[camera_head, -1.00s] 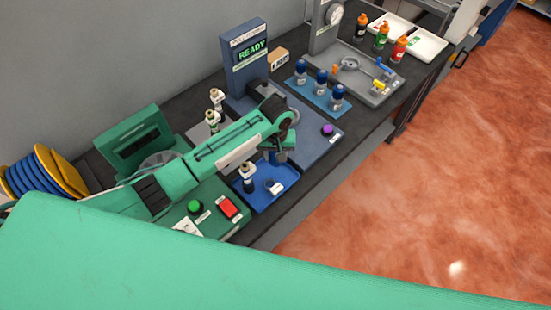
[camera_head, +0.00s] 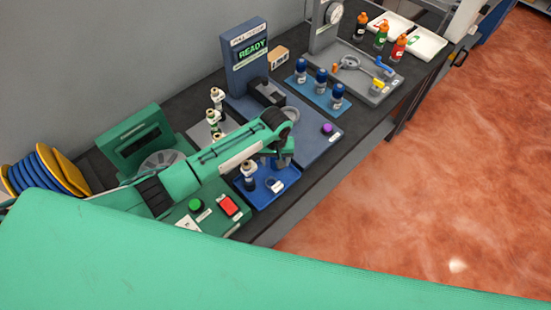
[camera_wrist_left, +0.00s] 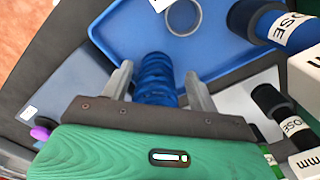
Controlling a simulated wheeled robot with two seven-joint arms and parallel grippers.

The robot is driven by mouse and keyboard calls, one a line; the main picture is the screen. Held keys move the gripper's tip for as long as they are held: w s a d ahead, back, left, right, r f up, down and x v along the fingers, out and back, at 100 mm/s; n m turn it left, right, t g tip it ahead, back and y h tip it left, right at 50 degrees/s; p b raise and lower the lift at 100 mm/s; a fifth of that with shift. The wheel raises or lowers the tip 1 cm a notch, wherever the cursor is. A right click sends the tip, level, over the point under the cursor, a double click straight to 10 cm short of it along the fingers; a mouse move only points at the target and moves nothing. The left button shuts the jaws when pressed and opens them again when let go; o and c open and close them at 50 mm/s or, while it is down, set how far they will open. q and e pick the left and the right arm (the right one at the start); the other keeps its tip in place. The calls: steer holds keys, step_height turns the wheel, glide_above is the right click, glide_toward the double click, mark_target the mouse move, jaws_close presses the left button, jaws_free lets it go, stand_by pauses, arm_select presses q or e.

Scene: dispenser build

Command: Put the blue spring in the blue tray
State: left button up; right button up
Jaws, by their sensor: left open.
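The blue spring (camera_wrist_left: 155,78) shows in the left wrist view as a blue coil between the two fingers of my left gripper (camera_wrist_left: 159,88). The fingers stand apart with a gap on each side of the coil. The spring overlaps the near edge of the blue tray (camera_wrist_left: 125,30); I cannot tell whether its lower end rests on the tray. In the head view my left gripper (camera_head: 278,158) is low at the far right edge of the blue tray (camera_head: 262,201), and the spring is not clear there. My right gripper is not in view.
A ring (camera_head: 276,185) lies in the tray, and a dark bottle with a white top (camera_head: 248,176) stands at its left. A grey-blue station with a READY screen (camera_head: 252,52) is behind. Blue-capped bottles (camera_head: 320,77) stand further right.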

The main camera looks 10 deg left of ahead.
arm_select(q)
step_height(320, 180, up, 11)
steer(key=b, duration=0.3)
steer(key=shift+r+b, duration=0.15)
steer(key=shift+b, duration=0.15)
steer(key=shift+r, duration=0.45)
